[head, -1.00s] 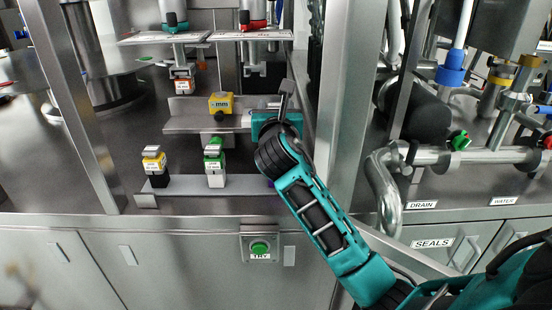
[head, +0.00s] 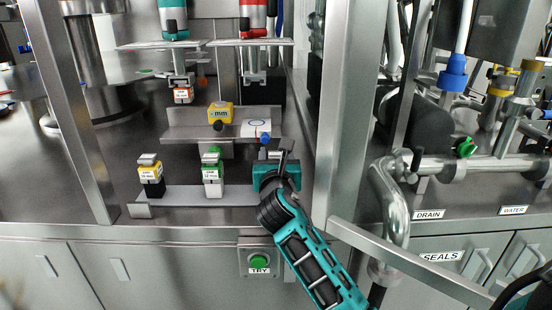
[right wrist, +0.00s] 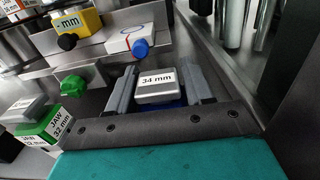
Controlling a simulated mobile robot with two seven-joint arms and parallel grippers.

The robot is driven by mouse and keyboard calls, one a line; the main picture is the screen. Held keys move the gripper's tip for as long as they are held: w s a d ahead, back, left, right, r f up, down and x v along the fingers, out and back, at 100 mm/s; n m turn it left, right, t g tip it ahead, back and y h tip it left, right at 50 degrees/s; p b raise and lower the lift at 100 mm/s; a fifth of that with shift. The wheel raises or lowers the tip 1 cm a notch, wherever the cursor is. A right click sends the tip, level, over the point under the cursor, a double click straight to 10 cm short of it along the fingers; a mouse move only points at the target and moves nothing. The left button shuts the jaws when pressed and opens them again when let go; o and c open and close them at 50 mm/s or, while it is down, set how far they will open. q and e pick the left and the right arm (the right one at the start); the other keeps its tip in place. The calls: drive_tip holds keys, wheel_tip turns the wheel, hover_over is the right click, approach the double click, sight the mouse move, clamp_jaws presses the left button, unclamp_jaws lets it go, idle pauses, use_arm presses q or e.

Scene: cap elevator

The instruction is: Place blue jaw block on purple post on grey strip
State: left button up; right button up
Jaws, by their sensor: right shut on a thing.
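The blue jaw block (right wrist: 156,88) has a light top labelled 34 mm and a little blue showing below it. It sits between the two fingers of my right gripper (right wrist: 160,88), which is shut on it. In the head view my right gripper (head: 275,165) is at the right end of the grey strip (head: 182,195). It hides that end, so the purple post is not visible, and I cannot tell whether the block touches it. My left gripper is not in view.
A yellow-and-black block (head: 151,172) and a green-and-white block (head: 212,170) stand on the strip. Behind is a metal shelf with a yellow mm block (head: 220,115) and a blue knob (head: 265,139). A steel frame post (head: 335,110) rises close at right.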

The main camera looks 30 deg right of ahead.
drive_tip(key=o, duration=1.3)
drive_tip(key=shift+f, duration=0.1)
drive_tip(key=shift+r, duration=0.2)
drive_tip(key=p+v, duration=0.2)
drive_tip(key=v, duration=1)
drive_tip(key=shift+f, duration=0.1)
drive_tip(key=shift+a, duration=0.1)
